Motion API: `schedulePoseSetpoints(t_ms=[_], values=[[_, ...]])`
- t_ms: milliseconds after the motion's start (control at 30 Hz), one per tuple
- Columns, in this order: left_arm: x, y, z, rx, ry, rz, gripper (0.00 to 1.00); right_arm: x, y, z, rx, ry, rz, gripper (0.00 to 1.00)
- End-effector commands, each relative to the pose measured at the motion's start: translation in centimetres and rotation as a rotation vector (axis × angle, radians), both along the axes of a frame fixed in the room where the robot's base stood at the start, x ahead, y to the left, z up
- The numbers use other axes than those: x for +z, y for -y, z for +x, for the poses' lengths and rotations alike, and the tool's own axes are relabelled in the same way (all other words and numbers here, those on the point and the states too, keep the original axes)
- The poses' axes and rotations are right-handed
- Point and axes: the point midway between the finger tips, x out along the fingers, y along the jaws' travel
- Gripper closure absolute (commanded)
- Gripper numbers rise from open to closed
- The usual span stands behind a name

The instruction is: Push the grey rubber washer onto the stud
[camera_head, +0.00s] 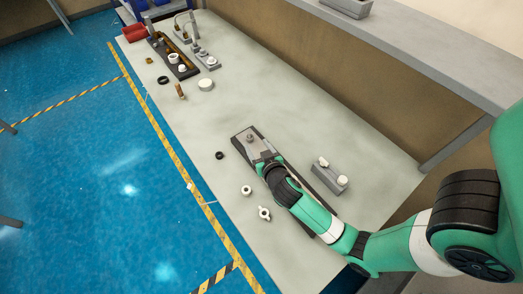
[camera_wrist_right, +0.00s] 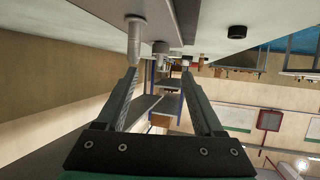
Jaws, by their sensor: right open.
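A dark, narrow fixture (camera_head: 237,134) lies on the bench, with a small grey upright part (camera_head: 250,139), apparently the stud, near its far end. I cannot tell whether the grey rubber washer is around it. My right gripper (camera_head: 265,157) is low over the fixture, just on the near side of that upright part. In the right wrist view, its two fingers (camera_wrist_right: 160,75) are apart with nothing clearly held. A pale rounded peg (camera_wrist_right: 134,40) and a shorter grey peg (camera_wrist_right: 160,47) stand beyond the fingertips. My left gripper is not in view.
A grey block (camera_head: 331,178) with white pieces stands to the right. Trays with fittings (camera_head: 178,58) sit farther back.

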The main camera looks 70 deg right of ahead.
Motion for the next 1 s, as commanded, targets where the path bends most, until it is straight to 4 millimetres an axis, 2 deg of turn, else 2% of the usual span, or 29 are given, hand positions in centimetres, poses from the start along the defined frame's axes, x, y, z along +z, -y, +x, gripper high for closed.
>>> schedulePoseSetpoints(t_ms=[133,267,1000], values=[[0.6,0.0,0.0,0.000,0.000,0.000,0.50,1.3,-2.3,-1.9,0.005,-0.001,0.001,0.31],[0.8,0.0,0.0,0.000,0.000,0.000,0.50,1.8,-3.2,-2.9,0.002,-0.001,0.001,0.31],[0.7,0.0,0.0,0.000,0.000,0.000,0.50,1.9,-3.4,-3.1,0.000,0.000,0.000,0.31]])
